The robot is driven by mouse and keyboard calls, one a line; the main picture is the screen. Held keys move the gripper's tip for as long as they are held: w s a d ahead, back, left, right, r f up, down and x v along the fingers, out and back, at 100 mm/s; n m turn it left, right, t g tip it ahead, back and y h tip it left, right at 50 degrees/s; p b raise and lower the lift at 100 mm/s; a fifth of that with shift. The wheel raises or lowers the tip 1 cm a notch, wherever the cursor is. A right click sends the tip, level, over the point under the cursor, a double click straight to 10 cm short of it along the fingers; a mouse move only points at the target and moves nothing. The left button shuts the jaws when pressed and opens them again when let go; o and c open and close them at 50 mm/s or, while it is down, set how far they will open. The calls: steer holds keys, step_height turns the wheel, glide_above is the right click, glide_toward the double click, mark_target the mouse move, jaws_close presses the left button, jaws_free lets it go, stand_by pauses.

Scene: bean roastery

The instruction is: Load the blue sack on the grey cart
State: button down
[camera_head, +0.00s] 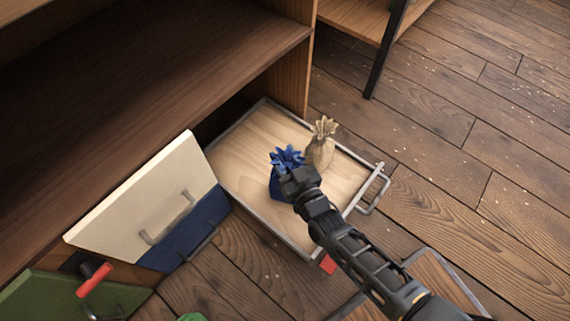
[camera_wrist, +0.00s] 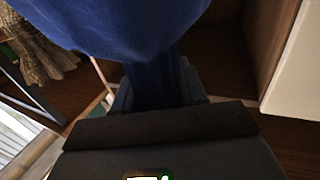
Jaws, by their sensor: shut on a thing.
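The blue sack (camera_head: 278,184) is over the open wooden-bottomed drawer (camera_head: 240,150), partly hidden by my gripper (camera_head: 297,180). My gripper is shut on the gathered neck of the sack. In the wrist view the blue sack (camera_wrist: 140,25) fills the top middle and its neck runs down between my jaws. I cannot tell whether its base touches the drawer floor. A grey-rimmed wooden surface (camera_head: 440,270) shows at the lower right, partly behind my arm; it may be the grey cart, but most of it is out of view.
A beige sack (camera_head: 320,150) stands in the drawer just right of the blue one; it shows in the wrist view (camera_wrist: 40,58). The drawer has raised grey edges and a handle (camera_head: 376,194). Cream (camera_head: 140,190) and blue (camera_head: 195,235) fronts stand left. Floor at the upper right is clear.

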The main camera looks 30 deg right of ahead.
steer(key=shift+f+b, duration=0.85)
steer(key=shift+f, duration=0.95)
steer(key=c, duration=0.6)
jaws_free()
steer(key=shift+f, duration=0.15)
steer(key=shift+s+r, duration=0.15)
steer(key=shift+r, duration=0.05)
steer(key=s+p, duration=0.1)
steer(key=s, duration=0.6)
steer(key=s+a+p, duration=0.1)
steer(key=s, duration=0.3)
steer(key=shift+s+p, duration=0.3)
steer(key=shift+s, duration=0.05)
